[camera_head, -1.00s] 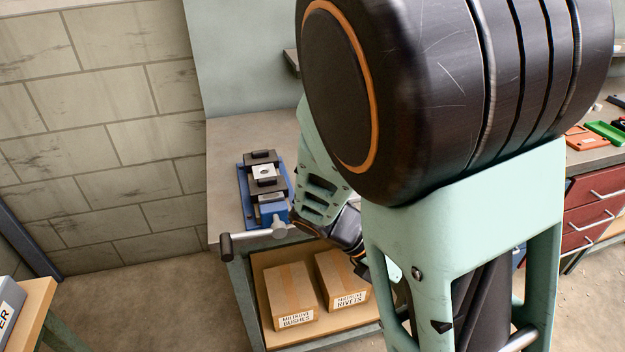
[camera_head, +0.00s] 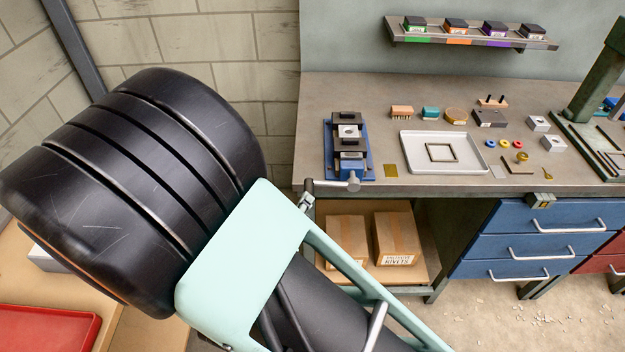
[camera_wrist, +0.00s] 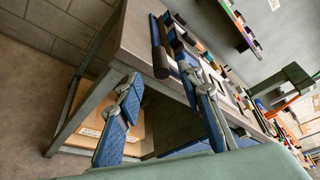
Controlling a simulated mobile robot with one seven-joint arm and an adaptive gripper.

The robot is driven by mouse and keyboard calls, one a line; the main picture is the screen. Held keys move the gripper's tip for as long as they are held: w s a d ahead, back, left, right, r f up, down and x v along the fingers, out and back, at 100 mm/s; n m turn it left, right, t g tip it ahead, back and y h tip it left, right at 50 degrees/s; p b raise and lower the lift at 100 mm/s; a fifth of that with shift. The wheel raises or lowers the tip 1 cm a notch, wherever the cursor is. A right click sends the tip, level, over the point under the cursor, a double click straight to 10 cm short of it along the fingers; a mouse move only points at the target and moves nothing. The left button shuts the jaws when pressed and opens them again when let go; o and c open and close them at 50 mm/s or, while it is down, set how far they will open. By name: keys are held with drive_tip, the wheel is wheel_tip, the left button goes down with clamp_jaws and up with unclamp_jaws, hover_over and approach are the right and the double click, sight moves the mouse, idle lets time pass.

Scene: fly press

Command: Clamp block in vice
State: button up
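The blue vice (camera_head: 328,150) with dark jaws stands at the left end of the workbench. A light grey block (camera_head: 348,131) with a dark hole sits between its jaws; I cannot tell whether they press on it. The vice's silver handle bar (camera_head: 330,184) sticks out over the front edge. In the wrist view my gripper (camera_wrist: 168,112) has two blue-padded fingers spread apart with nothing between them. It is in front of the bench edge, with part of the vice (camera_wrist: 156,38) beyond it.
The workbench (camera_head: 300,170) also carries a white tray (camera_head: 408,172) with a square frame, small coloured parts, and two more grey blocks (camera_head: 538,124) (camera_head: 553,144). Boxes (camera_head: 398,240) stand on the shelf below. Blue drawers (camera_head: 525,247) are at the right. A wall shelf (camera_head: 470,38) holds several bins.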

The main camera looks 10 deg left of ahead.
sight(309, 192)
drive_tip(key=x, duration=0.7)
drive_tip(key=shift+w, duration=0.2)
drive_tip(key=shift+c, duration=0.6)
drive_tip(key=shift+s, duration=0.1)
clamp_jaws()
